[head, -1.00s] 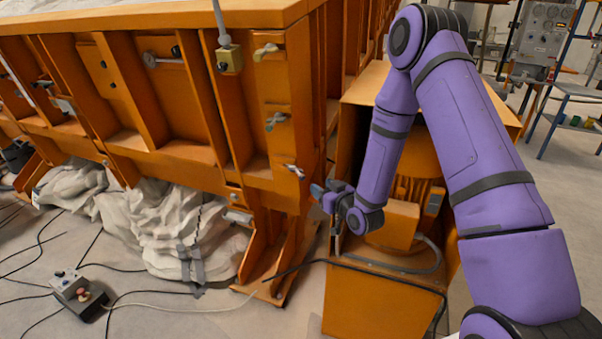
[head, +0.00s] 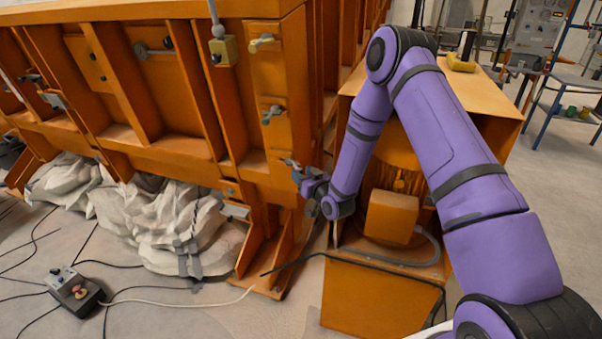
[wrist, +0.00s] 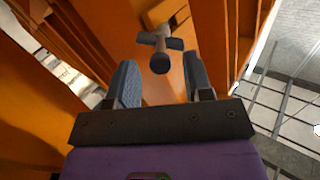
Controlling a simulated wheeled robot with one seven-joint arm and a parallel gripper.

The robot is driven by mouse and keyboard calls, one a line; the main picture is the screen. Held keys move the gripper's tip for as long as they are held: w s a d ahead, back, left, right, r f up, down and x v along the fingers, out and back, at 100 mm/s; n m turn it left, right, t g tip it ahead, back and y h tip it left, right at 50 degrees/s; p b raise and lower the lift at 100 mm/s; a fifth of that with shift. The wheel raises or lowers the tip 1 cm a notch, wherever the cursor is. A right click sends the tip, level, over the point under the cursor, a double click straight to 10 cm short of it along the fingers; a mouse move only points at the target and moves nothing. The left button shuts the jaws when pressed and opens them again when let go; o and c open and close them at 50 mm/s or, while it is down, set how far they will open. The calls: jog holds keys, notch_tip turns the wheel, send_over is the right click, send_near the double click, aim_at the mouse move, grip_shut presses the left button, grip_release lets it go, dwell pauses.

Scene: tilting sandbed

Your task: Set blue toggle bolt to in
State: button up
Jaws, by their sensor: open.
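A T-shaped blue-grey toggle bolt (wrist: 173,43) stands out from the orange frame in the wrist view, with a round dark end pointing toward me. My gripper (wrist: 162,78) is open, one finger on each side of the bolt's near end; I cannot tell whether they touch it. In the head view my gripper (head: 300,176) is at the lowest of three toggle bolts on the orange post, and partly covers this bolt (head: 289,163). A greenish-grey bolt (head: 272,114) is above it, and a pale yellowish one (head: 262,42) is at the top.
The orange sandbed frame (head: 180,165) fills the left, with a yellow switch box (head: 223,50) hanging on it. An orange machine housing (head: 375,300) stands close to the right of my gripper. A control box (head: 75,290) and cables lie on the floor.

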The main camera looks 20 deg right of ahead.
jog(key=shift+w+a, duration=0.2)
jog(key=shift+w, duration=0.5)
jog(key=shift+c, duration=0.5)
grip_shut()
